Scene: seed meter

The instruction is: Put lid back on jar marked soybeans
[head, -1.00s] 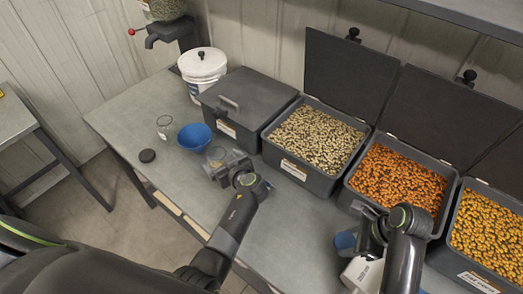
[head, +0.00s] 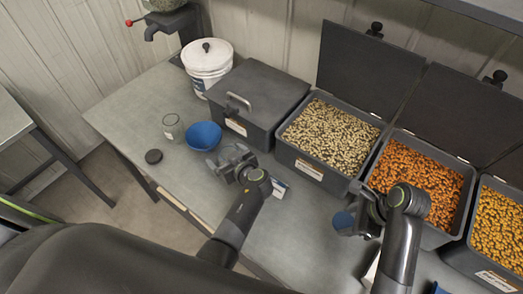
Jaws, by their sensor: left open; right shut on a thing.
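A clear glass jar (head: 172,127) with a small pale label stands open on the bench at the left; its lettering is too small to read. My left gripper (head: 228,160) is open and empty over the bench, right of the jar and lid and just in front of a blue bowl (head: 203,135). My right gripper (head: 352,219) is shut on a blue scoop-like thing (head: 342,220), partly hidden by the fingers, in front of the open bins.
A closed grey bin (head: 258,85) and a white lidded bucket (head: 207,62) stand behind. Open bins hold beige (head: 330,135), orange (head: 415,182) and yellow (head: 505,230) seeds. A small card (head: 278,188) is beside my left wrist. The bench's left end is mostly clear.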

